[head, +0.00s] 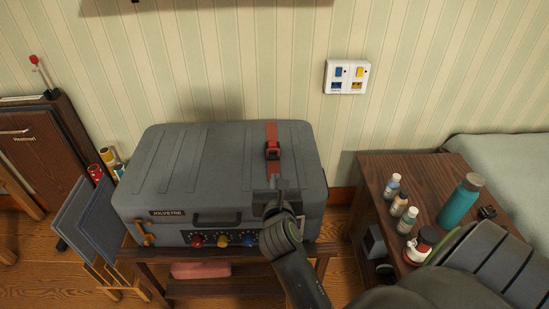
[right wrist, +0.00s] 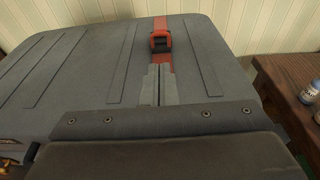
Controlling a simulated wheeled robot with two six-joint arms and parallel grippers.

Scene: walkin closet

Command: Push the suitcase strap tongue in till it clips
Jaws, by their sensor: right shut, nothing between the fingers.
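A grey suitcase (head: 220,165) lies flat on a low wooden stand, its handle and front facing me. A red strap (head: 271,131) runs over its lid near the right side, with a red and black buckle (head: 272,150) on it. The buckle also shows in the right wrist view (right wrist: 160,43). My right gripper (head: 278,185) is shut and empty over the strap, on the near side of the buckle. Its fingertips (right wrist: 159,68) point at the buckle with red strap showing between. The tongue cannot be told apart; the near strap is hidden. My left gripper is not in view.
A wooden side table (head: 375,180) at the right holds small bottles (head: 400,205), a teal flask (head: 460,201) and a red-and-white container (head: 420,246). Coloured knobs (head: 223,240) line the suitcase front. Blue-grey panels (head: 85,222) stand at the left. The lid's left side is clear.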

